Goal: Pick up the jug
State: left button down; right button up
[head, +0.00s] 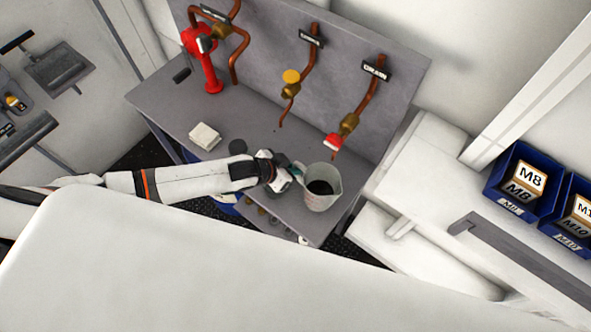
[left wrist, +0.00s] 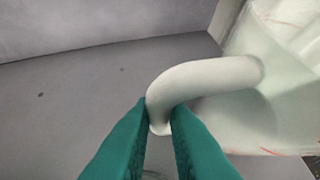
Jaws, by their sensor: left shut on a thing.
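The jug (head: 323,196) is pale and translucent with a dark inside. It stands on the grey bench at its front right. In the left wrist view the jug's body (left wrist: 285,95) is at the right and its white curved handle (left wrist: 205,78) reaches left. My left gripper (head: 292,172) comes in from the left in the head view. Its green fingers (left wrist: 158,122) are shut on the lower free end of the handle in the left wrist view. My right gripper is not in view.
The grey bench (head: 185,107) carries a red stand (head: 208,70), copper pipes with valves, a red-handled tap (head: 333,141) just above the jug in the picture, and a white block (head: 204,136). Blue bins (head: 525,180) stand at the right.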

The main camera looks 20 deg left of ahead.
pick_arm(q)
jog(key=shift+s+r+b, duration=0.1)
jog(key=shift+r+b, duration=0.1)
jog(key=shift+b, duration=0.1)
notch_tip(320, 180, up, 6)
jog(key=b, duration=0.2)
jog(key=s+a+b, duration=0.3)
jog(key=s, duration=0.6)
jog(key=s+a+b, duration=0.2)
jog(key=s+a, duration=0.1)
jog(key=s, duration=0.6)
jog(key=shift+a+r+b, duration=0.2)
jog(key=shift+a+b, duration=0.15)
jog(key=shift+b, duration=0.05)
jog(key=c, duration=2.2)
grip_release()
jog(key=shift+s, duration=0.25)
